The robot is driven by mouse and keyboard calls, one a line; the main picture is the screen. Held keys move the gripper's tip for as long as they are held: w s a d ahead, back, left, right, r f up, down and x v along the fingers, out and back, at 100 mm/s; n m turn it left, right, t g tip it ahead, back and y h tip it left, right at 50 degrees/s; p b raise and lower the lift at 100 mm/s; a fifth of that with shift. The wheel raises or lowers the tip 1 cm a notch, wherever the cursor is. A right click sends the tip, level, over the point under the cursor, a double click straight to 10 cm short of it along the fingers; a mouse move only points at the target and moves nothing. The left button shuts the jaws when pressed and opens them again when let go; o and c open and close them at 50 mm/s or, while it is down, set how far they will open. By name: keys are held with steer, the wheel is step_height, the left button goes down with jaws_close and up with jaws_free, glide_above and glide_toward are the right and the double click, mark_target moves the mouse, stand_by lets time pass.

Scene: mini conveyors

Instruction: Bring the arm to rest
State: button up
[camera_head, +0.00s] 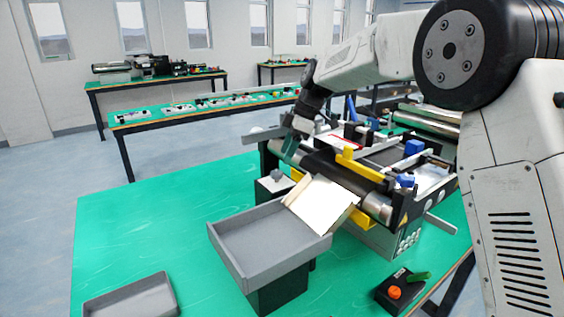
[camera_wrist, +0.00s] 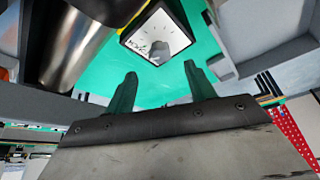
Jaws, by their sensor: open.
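My gripper (camera_head: 293,148) is above the left end of the mini conveyor (camera_head: 330,166) in the head view, at the far side of its roller. In the wrist view my gripper (camera_wrist: 160,90) shows two dark green fingers spread apart with nothing between them. Beyond the fingertips lie the green table top (camera_wrist: 208,42) and a dark-framed, dial-like square (camera_wrist: 158,35). My arm reaches in from the upper right of the head view and bends down to the gripper. Whether the fingers touch anything cannot be told.
A grey tray (camera_head: 232,262) stands raised before the conveyor, with a pale sloping plate (camera_head: 320,205) above its edge. Another grey tray (camera_head: 130,300) lies at the front left. A black box with an orange button (camera_head: 395,292) sits front right.

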steer(key=shift+v, duration=1.05)
